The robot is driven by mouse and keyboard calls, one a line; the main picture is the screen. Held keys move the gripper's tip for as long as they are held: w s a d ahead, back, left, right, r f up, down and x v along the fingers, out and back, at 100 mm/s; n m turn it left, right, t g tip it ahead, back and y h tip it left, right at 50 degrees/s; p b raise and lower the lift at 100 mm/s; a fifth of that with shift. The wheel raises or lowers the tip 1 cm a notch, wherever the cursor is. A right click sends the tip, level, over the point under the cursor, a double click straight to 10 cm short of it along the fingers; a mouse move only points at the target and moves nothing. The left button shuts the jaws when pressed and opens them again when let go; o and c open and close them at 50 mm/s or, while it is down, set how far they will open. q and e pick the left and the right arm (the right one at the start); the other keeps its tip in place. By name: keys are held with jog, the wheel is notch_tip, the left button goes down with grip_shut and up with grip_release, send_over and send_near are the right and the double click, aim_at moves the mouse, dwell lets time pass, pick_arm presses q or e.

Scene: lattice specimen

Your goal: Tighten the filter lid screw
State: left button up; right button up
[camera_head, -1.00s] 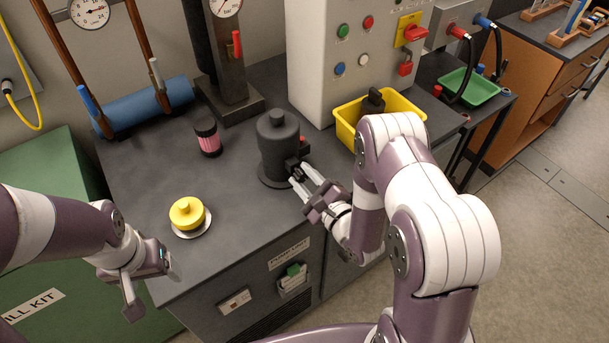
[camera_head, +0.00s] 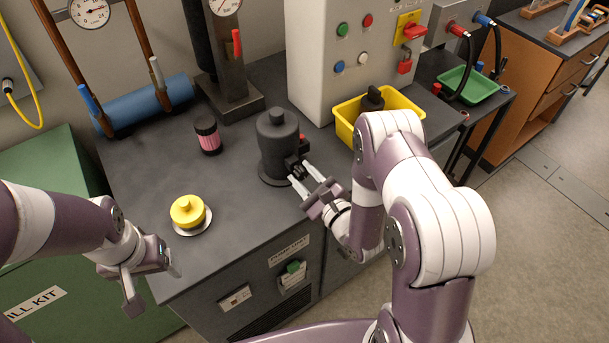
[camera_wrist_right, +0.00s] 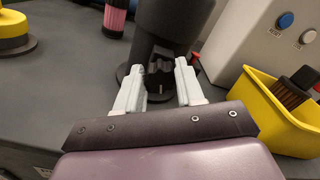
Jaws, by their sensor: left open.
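The dark grey filter housing (camera_head: 277,141), a cylinder with a small knob on its lid, stands upright on the bench. A black clamp-like part, apparently the lid screw (camera_wrist_right: 160,76), sticks out of its near right side. My right gripper (camera_head: 301,178) has its two pale fingers on either side of this part; they also show in the right wrist view (camera_wrist_right: 163,76). The black part nearly fills the gap, and I cannot tell whether the fingers press on it. My left gripper (camera_head: 154,291) is open and empty, in front of the bench's left end.
A yellow knobbed piece (camera_head: 187,210) sits on a pale disc at the front left. A pink-and-black jar (camera_head: 208,135) stands behind it. A yellow bin (camera_head: 345,133) holding a brush is right of the housing, before a control box (camera_head: 330,95). The bench's middle front is clear.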

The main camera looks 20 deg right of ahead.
jog(key=o, duration=0.3)
jog(key=b+v, duration=0.1)
jog(key=v, duration=1.1)
jog(key=shift+s+b, duration=0.35)
jog(key=shift+b, duration=0.05)
jog(key=shift+d, duration=0.15)
